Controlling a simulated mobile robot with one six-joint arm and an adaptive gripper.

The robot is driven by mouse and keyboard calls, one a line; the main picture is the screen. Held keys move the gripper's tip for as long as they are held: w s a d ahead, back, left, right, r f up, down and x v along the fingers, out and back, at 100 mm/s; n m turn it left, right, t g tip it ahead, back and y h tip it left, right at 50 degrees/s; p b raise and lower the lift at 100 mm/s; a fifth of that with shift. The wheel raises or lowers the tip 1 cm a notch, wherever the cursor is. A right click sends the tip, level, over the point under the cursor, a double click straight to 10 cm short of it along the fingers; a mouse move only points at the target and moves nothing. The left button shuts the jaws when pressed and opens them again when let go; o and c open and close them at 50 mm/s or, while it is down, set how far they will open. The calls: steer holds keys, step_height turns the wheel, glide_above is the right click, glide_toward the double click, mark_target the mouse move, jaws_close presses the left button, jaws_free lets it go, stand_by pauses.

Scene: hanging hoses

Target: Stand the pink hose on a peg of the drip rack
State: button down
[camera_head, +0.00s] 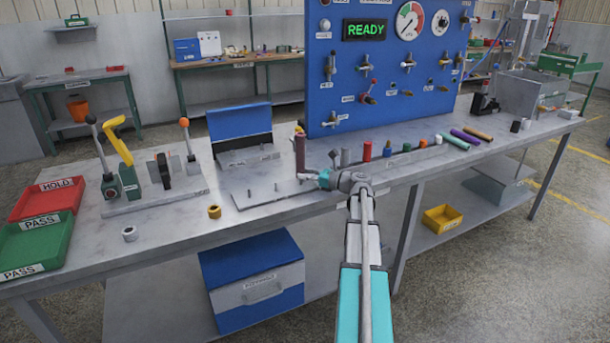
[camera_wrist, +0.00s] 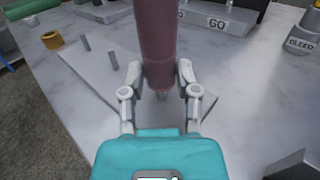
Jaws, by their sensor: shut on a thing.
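The pink hose (camera_head: 300,152), a dusky mauve tube, stands upright at the right end of the drip rack. It shows large in the wrist view (camera_wrist: 158,40). My gripper (camera_head: 312,176) is shut on its lower part, with one finger on each side in the wrist view (camera_wrist: 158,78). The drip rack (camera_head: 262,200) is a flat grey plate with short thin pegs. Two bare pegs stand left of the hose (camera_wrist: 112,57). A small grey stub shows just below the hose's lower end in the wrist view; I cannot tell whether the hose sits around a peg.
Several coloured hose pieces (camera_head: 453,141) lie to the right. Red (camera_head: 48,198) and green trays (camera_head: 35,243) are at far left.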

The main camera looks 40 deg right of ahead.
steer(key=shift+f+b, duration=0.7)
steer(key=shift+f, duration=0.05)
steer(key=shift+c, duration=1.3)
jaws_free()
steer(key=shift+s, duration=0.2)
steer(key=v, duration=1.1)
steer(key=shift+s+d, duration=0.25)
steer(key=shift+r, duration=0.1)
